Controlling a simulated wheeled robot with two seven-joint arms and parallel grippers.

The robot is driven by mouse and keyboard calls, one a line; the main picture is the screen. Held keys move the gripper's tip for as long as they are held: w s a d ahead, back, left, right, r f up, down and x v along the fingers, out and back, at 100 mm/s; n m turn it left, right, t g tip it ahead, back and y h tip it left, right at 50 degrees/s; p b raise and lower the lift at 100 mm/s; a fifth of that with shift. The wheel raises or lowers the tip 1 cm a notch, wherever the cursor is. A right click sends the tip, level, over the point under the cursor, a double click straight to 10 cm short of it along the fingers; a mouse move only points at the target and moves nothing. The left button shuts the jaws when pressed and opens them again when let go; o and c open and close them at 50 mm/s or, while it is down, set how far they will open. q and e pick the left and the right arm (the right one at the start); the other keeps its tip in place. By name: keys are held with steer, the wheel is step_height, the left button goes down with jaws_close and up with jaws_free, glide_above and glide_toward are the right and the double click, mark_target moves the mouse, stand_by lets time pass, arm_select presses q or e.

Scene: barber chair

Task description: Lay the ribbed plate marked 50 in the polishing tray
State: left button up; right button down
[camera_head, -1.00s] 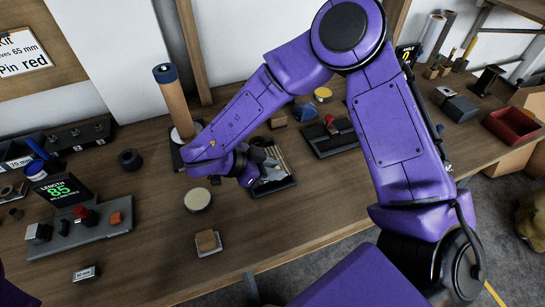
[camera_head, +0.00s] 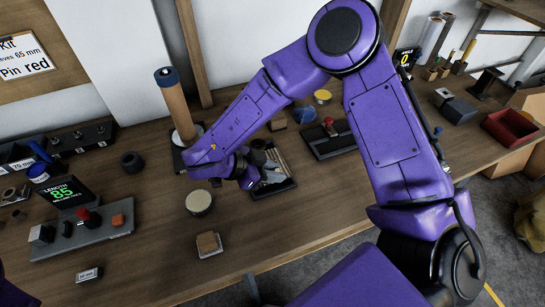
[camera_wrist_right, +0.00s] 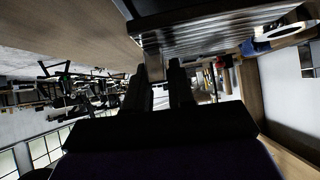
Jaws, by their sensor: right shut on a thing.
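My right gripper (camera_head: 266,176) is low over a dark shallow tray (camera_head: 284,187) in the middle of the bench. In the right wrist view the fingers (camera_wrist_right: 160,82) are close together on a pale metal piece. Just beyond them is a grey metal body with parallel ribs (camera_wrist_right: 215,36), which I take to be the ribbed plate; no number is readable on it. In the head view, the gripper hides most of this piece and part of the tray. Pale strips show in the tray's open part. My left gripper is not in view.
A brown roller (camera_head: 175,106) stands upright behind the gripper. A round pale-topped tin (camera_head: 198,202) and a tan block (camera_head: 208,243) are in front. A length gauge (camera_head: 82,232) is at left, a red-knobbed fixture (camera_head: 328,138) at right. Bare bench lies left of the tin.

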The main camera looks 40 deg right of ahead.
steer(key=shift+p, duration=0.3)
steer(key=shift+f+b, duration=0.45)
steer(key=shift+f, duration=1.05)
steer(key=c, duration=0.9)
jaws_free()
steer(key=b+v, duration=0.1)
steer(key=v, duration=0.9)
steer(key=shift+a+r, duration=0.2)
